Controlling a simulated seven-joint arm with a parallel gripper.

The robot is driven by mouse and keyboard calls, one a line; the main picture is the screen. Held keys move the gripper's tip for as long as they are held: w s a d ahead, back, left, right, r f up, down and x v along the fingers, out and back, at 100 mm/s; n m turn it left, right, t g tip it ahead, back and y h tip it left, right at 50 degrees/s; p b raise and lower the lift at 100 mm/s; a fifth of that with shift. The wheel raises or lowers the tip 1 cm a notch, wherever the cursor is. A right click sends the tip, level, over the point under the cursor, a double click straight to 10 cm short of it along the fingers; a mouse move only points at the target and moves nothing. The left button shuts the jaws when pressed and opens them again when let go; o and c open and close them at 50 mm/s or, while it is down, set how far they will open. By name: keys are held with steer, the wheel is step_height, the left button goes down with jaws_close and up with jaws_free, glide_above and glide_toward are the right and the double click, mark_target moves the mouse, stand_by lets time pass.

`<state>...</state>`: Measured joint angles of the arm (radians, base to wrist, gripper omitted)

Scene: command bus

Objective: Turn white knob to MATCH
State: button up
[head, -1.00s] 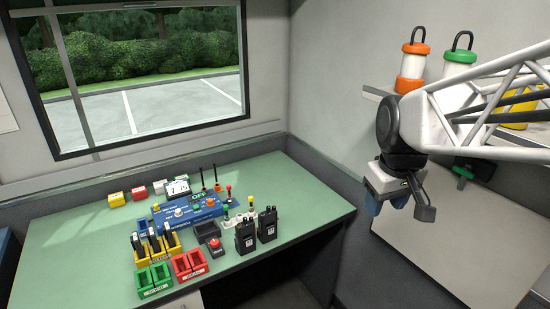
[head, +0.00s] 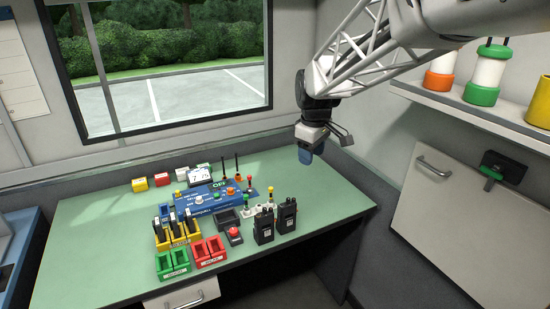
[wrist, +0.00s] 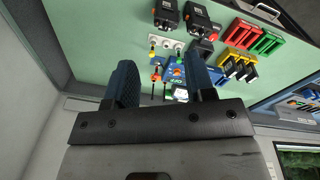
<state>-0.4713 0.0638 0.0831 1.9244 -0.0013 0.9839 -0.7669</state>
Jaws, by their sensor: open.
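The blue control panel (head: 188,201) lies on the green desk with a small white knob (head: 200,196) on its top. The direction the knob points is too small to read. In the wrist view, part of the panel (wrist: 168,75) shows upside down between my fingers, and the white knob cannot be made out there. My gripper (head: 306,157) hangs above the desk's back right area, to the right of the panel and well apart from it. Its two blue fingers (wrist: 162,78) are spread and empty.
Two black radios (head: 275,221) stand upright right of the panel. A red button (head: 235,235), yellow, green and red holders (head: 210,254) stand in front. Antennas (head: 230,166) rise behind the panel. The desk (head: 90,250) is clear at left and right. A window (head: 170,75) is behind.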

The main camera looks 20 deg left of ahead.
steer(key=w+a+f+n, duration=0.3)
steer(key=a+f, duration=0.1)
steer(key=a, duration=0.6)
steer(key=w+a+f+n, duration=0.2)
steer(key=a+f, duration=0.2)
steer(key=a, duration=0.7)
steer(key=n+g, duration=0.1)
steer(key=n, duration=0.5)
glide_above(199, 198)
steer(key=shift+h, duration=0.3)
step_height(199, 198, down, 12)
steer(key=shift+w+a, duration=0.15)
steer(key=shift+f, duration=0.1)
steer(key=shift+f, duration=3.8)
jaws_close()
